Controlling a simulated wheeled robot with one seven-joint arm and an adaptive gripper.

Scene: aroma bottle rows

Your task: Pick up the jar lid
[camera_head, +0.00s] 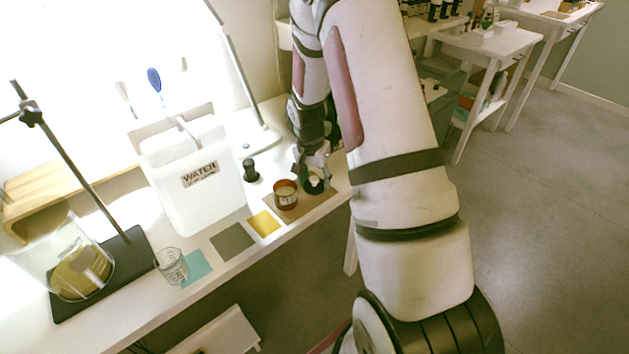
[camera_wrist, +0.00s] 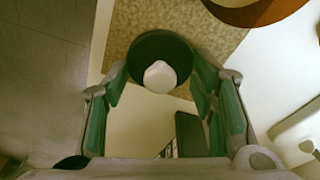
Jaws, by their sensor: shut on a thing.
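The jar lid (camera_wrist: 135,50) is a dark green disc with a white knob, between the fingertips of my gripper (camera_wrist: 160,75) in the wrist view. In the head view the lid (camera_head: 313,187) shows below my gripper (camera_head: 313,160), right beside the amber jar (camera_head: 286,195). My gripper is shut on the lid, with green-padded fingers on both sides of it. The jar also shows at the top right of the wrist view (camera_wrist: 262,12). The lid appears over the brown mat (camera_wrist: 205,30); I cannot tell whether it touches it.
A small black bottle (camera_head: 250,170) and a white water container (camera_head: 195,180) stand left of the jar. Yellow (camera_head: 264,223), grey (camera_head: 232,242) and teal (camera_head: 196,268) squares lie along the table's front edge. A glass beaker (camera_head: 171,267) stands by the teal square.

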